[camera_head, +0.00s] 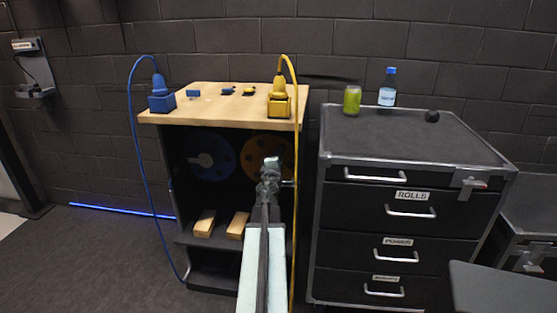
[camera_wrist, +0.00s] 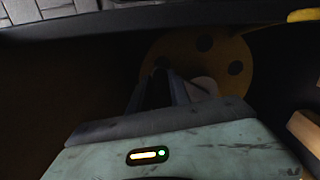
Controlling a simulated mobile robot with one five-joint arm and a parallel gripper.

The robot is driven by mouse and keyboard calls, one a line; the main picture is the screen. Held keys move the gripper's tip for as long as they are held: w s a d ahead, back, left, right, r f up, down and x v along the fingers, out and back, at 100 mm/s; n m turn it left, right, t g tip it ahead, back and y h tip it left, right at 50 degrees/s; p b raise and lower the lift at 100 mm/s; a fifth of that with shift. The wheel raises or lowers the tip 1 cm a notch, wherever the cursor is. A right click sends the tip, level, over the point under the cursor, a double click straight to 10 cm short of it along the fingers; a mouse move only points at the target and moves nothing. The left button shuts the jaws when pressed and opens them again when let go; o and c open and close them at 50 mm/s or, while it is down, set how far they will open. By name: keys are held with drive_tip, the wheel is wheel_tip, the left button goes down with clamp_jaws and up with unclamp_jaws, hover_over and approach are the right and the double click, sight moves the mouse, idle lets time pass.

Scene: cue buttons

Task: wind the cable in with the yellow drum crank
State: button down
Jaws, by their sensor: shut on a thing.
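The yellow drum (camera_head: 250,155) is set in the dark cabinet under the wooden top, right of the blue drum (camera_head: 210,156). My gripper (camera_head: 270,165) is in front of the yellow drum, shut on its crank. In the wrist view the yellow drum (camera_wrist: 190,46) with dark round holes is just beyond my gripper (camera_wrist: 168,78). A pale part of the crank (camera_wrist: 207,85) shows beside the fingers; the grip is hidden. The yellow cable (camera_head: 296,200) runs from the yellow plug (camera_head: 281,83) in its socket down past the cabinet's right front edge.
The blue cable (camera_head: 140,140) hangs at the cabinet's left side. Two wooden blocks (camera_head: 204,223) (camera_head: 238,225) lie on the lower shelf. A drawer unit (camera_head: 400,150) stands close on the right, with a green can (camera_head: 352,100) and a bottle (camera_head: 388,88) on top.

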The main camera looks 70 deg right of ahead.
drive_tip(key=c, duration=1.2)
unclamp_jaws()
drive_tip(key=shift+w+d+f, duration=0.1)
drive_tip(key=shift+f, duration=0.05)
